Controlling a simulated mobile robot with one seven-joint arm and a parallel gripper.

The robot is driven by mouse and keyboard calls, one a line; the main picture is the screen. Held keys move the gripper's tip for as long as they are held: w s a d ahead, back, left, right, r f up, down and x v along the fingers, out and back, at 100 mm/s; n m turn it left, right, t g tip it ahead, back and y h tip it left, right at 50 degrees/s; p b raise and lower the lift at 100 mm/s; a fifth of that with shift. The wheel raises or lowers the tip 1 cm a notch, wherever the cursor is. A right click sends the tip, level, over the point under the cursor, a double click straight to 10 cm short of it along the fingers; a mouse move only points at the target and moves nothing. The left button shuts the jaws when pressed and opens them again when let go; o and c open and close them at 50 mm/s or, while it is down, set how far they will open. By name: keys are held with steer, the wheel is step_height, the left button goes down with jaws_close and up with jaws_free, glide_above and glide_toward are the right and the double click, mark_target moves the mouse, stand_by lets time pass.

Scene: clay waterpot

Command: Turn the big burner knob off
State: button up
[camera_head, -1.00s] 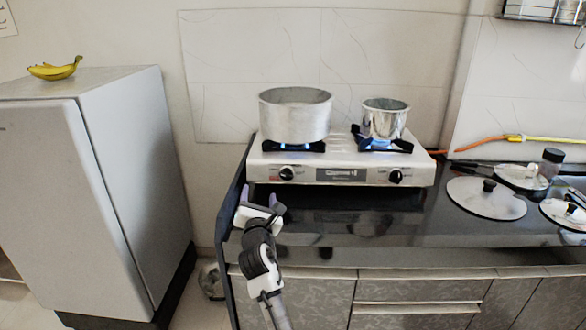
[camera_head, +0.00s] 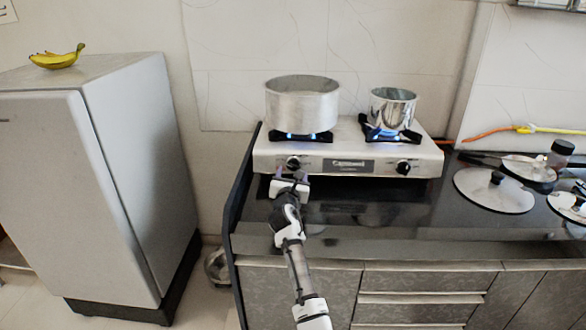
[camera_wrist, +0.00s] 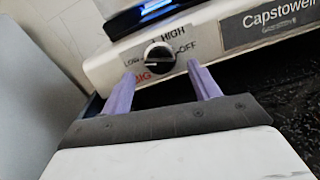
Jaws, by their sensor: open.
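The big burner knob (camera_head: 293,163) is the left, black knob on the front of the white stove (camera_head: 262,157). In the wrist view the knob (camera_wrist: 159,57) is beside the labels "LOW", "HIGH", "OFF" and a red "BIG". Its light pointer bar lies roughly crosswise. My gripper (camera_head: 291,178) is open just in front of the knob. In the wrist view the two purple fingers of my gripper (camera_wrist: 160,80) stand either side of the knob, lower in the picture; contact cannot be told. A blue flame (camera_head: 290,136) shows under the large pot (camera_head: 302,105).
A small pot (camera_head: 391,108) stands over the lit right burner, with its own knob (camera_head: 403,168) below. Lids (camera_head: 490,195) lie on the black counter (camera_head: 400,210) at right. A fridge (camera_head: 120,190) with bananas (camera_head: 57,59) stands left.

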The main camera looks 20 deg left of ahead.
mark_target(293, 168)
steer(key=shift+x, duration=2.05)
steer(key=c, duration=1)
